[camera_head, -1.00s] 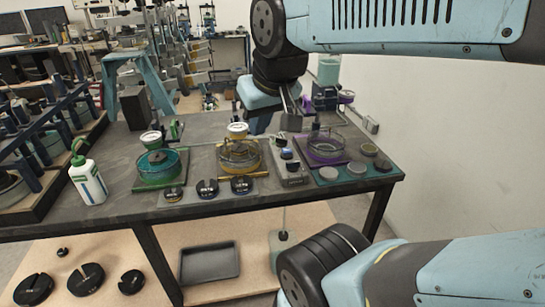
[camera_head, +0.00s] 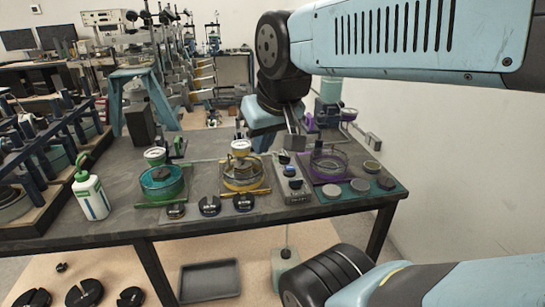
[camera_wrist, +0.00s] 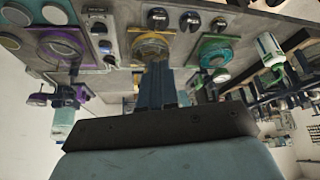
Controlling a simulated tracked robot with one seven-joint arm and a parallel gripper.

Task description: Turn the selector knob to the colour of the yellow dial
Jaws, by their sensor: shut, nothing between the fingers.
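The yellow dial (camera_head: 241,147) is a round white-faced gauge above a clear basin on a yellow plate, in the middle of the bench; its station also shows in the wrist view (camera_wrist: 151,47). Just right of it, a narrow grey panel (camera_head: 295,196) carries several small dark and blue knobs; it shows left of centre in the wrist view (camera_wrist: 99,36). Which knob is the selector, and where it points, is too small to tell. My gripper (camera_head: 294,142) is shut and empty, near the far end of this panel; the wrist view also shows its fingers (camera_wrist: 157,72). Contact is not visible.
A green station (camera_head: 160,182) stands left and a purple station (camera_head: 328,164) right of the panel. Black slotted discs (camera_head: 209,205) lie along the front. A white bottle (camera_head: 91,195) stands at the left. Grey round pads (camera_head: 332,191) lie at the right.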

